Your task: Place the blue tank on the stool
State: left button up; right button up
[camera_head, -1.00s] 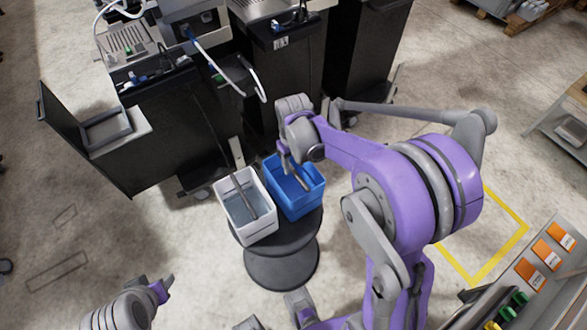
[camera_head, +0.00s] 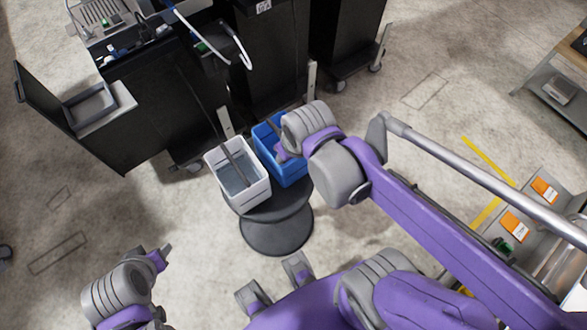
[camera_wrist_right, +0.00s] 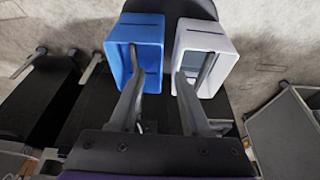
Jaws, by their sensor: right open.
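The blue tank (camera_head: 283,166) is an open box on the round dark stool (camera_head: 277,232), beside an open white tank (camera_head: 247,189). My right gripper partly covers the blue tank in the head view. In the right wrist view my right gripper (camera_wrist_right: 158,78) is open, one finger over or in the blue tank (camera_wrist_right: 136,30) and the other over or in the white tank (camera_wrist_right: 207,38). Neither tank is visibly clamped. My left gripper (camera_head: 164,254) is at lower left, away from the stool; its jaw opening is unclear.
Black dispenser cabinets (camera_head: 160,125) stand behind the stool. A white hose (camera_head: 243,50) hangs there. A grey bar slants across the white tank. A shelf with orange labels (camera_head: 516,226) is at right. Floor left of the stool is clear.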

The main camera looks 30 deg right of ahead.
jog(key=shift+t, duration=0.7)
jog(key=s, duration=0.1)
jog(key=s+a+f, duration=0.1)
jog(key=s, duration=0.2)
jog(key=shift+s+a+f, duration=0.15)
jog(key=shift+a+f, duration=0.05)
jog(key=shift+f, duration=0.2)
dwell(0.4)
